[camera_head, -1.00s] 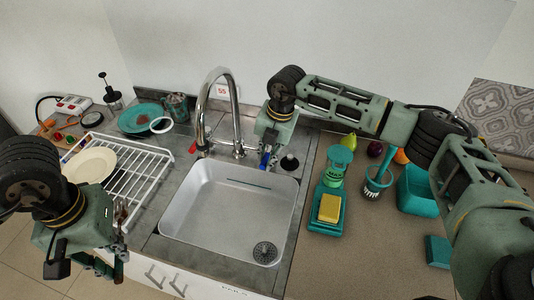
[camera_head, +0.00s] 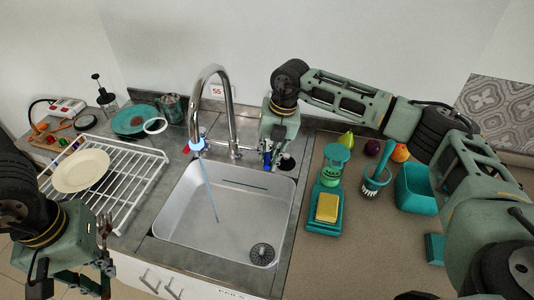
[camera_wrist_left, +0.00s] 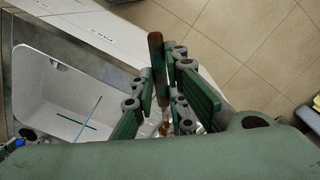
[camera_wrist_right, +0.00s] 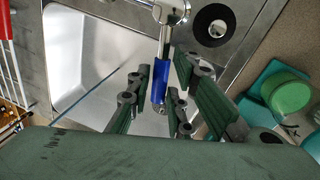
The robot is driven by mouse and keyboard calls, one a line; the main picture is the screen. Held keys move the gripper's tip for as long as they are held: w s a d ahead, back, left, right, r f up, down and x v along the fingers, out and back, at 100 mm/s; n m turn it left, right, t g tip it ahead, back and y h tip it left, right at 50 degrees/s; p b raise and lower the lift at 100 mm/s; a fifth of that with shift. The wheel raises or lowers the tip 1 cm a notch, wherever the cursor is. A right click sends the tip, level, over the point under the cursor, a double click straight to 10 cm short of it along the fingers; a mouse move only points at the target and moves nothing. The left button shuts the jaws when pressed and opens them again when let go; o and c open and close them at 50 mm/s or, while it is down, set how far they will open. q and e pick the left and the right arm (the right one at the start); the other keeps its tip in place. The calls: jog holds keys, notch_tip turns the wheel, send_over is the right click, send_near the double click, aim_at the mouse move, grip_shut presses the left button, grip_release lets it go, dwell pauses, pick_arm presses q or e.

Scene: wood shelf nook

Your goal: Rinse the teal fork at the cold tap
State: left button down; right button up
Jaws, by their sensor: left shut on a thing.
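My left gripper (camera_head: 88,284) is at the lower left, in front of the drying rack, shut on the fork (camera_head: 105,226). The fork's stained tines stick up above the gripper. Its dark teal, brown-marked handle (camera_wrist_left: 155,52) shows between the fingers in the left wrist view. The tap (camera_head: 228,105) arches over the sink (camera_head: 215,205), and a thin blue water stream (camera_head: 208,185) falls from its spout into the basin. My right gripper (camera_wrist_right: 160,98) is at the blue cold lever (camera_wrist_right: 160,80), with its fingers apart on either side of it.
The white rack (camera_head: 140,178) with a cream plate (camera_head: 81,170) stands left of the sink. A teal soap stand with a yellow sponge (camera_head: 327,207), a brush (camera_head: 375,182) and a teal tub (camera_head: 414,190) stand on the right. The air above the basin is otherwise clear.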

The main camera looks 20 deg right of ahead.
jog(key=shift+o, duration=1.1)
notch_tip(320, 180, up, 12)
jog(key=s+d, duration=0.1)
jog(key=d, duration=0.1)
jog(key=shift+d+f, duration=0.1)
jog(key=shift+f, duration=0.05)
